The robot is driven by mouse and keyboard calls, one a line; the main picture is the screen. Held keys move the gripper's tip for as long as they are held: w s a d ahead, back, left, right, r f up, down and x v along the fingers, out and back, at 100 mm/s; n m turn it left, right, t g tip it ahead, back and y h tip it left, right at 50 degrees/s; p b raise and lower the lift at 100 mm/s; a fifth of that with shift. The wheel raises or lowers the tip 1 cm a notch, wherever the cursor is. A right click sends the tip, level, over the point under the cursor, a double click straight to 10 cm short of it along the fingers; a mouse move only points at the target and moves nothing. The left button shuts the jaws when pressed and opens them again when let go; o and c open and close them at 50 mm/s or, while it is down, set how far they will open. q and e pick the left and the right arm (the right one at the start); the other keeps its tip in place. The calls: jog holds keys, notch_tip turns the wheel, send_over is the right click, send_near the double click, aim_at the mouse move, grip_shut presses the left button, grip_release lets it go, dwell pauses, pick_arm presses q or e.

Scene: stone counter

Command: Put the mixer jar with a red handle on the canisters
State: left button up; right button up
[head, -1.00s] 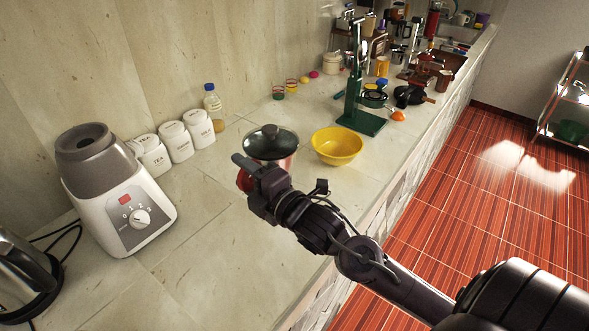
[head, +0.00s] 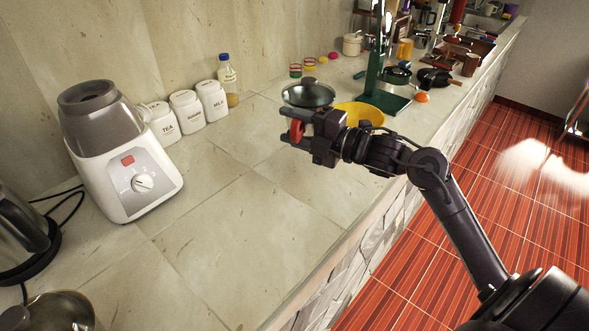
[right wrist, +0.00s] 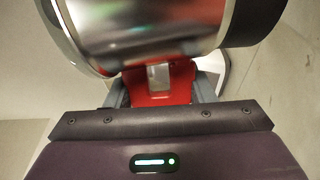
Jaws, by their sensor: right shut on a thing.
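My right gripper (head: 290,125) is shut on the red handle (head: 297,130) of the mixer jar. In the right wrist view the jar's shiny steel body (right wrist: 150,35) lies across the top, with the red handle (right wrist: 160,85) between the fingers. In the head view the gripper hides much of the jar. A domed lid with a knob (head: 308,94) shows just behind the gripper; I cannot tell whether it belongs to the jar. Three white canisters, labelled tea (head: 160,122), sugar (head: 187,110) and milk (head: 212,100), stand by the wall, left of the gripper. My left gripper is out of view.
A white mixer base (head: 120,165) stands left of the canisters. A bottle (head: 229,80) stands beside them. A yellow bowl (head: 362,112) and a green stand (head: 385,95) are behind and right of the gripper. A kettle (head: 20,235) is at far left. The counter's middle (head: 235,215) is clear.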

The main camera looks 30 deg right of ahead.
notch_tip(320, 180, down, 12)
jog(key=shift+f+p, duration=0.25)
jog(key=shift+p, duration=0.05)
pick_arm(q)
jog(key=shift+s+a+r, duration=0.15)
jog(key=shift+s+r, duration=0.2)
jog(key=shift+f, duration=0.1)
pick_arm(e)
jog(key=shift+f, duration=0.15)
jog(key=o, duration=1.1)
jog(key=shift+f, duration=0.1)
jog(key=shift+r, duration=0.25)
jog(key=b+v, duration=0.1)
jog(key=v, duration=0.9)
jog(key=shift+s+d+f+b, duration=0.1)
jog(key=shift+s+f+b, duration=0.15)
jog(key=shift+b, duration=0.1)
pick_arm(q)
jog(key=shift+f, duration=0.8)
pick_arm(e)
jog(key=shift+v, duration=0.75)
